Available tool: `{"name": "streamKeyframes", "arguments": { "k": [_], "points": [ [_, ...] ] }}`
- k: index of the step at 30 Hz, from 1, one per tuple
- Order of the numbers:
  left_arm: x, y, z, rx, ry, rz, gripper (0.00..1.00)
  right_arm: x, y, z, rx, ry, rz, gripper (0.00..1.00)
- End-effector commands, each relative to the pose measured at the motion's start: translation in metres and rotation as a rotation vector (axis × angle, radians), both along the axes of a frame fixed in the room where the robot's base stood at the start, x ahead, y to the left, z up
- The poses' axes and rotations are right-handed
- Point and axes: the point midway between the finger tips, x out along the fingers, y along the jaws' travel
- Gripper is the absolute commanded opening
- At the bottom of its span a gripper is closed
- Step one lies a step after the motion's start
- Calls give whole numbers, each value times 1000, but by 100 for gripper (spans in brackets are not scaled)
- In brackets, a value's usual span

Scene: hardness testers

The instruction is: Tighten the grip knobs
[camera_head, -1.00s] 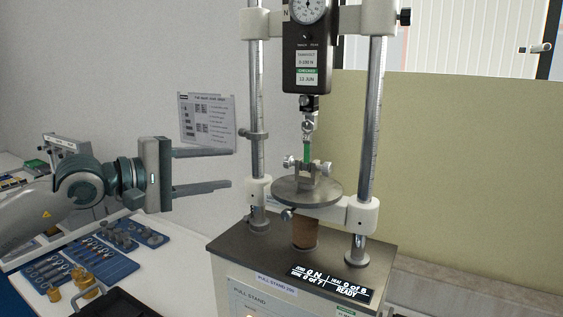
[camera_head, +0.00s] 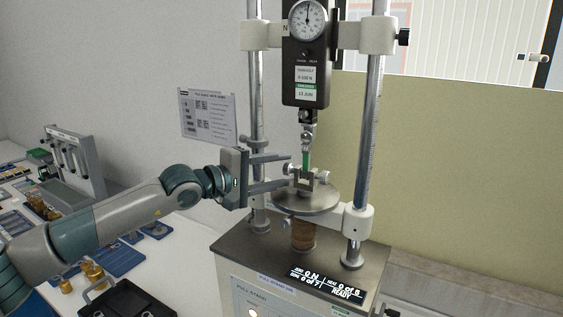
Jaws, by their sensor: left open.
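The pull stand (camera_head: 300,245) stands in the middle, with a dial gauge (camera_head: 308,20) hanging between its two columns. A green strip (camera_head: 307,159) runs from the upper clamp (camera_head: 308,132) down to a small lower grip (camera_head: 305,180) on the round plate (camera_head: 318,199). Small grip knobs show on the lower grip's left (camera_head: 288,170) and right (camera_head: 324,178) sides. My left gripper (camera_head: 287,170) is open and empty, its fingers reaching right towards the left knob. I cannot tell whether they touch it. My right gripper is out of view.
A notice sheet (camera_head: 208,115) is on the wall behind my left gripper. Blue mats and brass weights (camera_head: 92,271) lie on the bench at left, with a black tray (camera_head: 128,300) in front. The stand's columns flank the grip.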

Motion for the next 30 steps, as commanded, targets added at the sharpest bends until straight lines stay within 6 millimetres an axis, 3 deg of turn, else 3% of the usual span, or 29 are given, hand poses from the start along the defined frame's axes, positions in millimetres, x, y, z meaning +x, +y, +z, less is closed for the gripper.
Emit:
{"name": "streamKeyframes", "arguments": {
  "k": [14, 19, 30],
  "points": [
    [6, -9, -2, 1, 1, 0, 43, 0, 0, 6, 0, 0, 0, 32],
    [6, -9, -2, 1, 1, 0, 3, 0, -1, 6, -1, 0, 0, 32],
    [6, -9, -3, 9, 12, 0, 2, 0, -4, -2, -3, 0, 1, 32]
  ]
}}
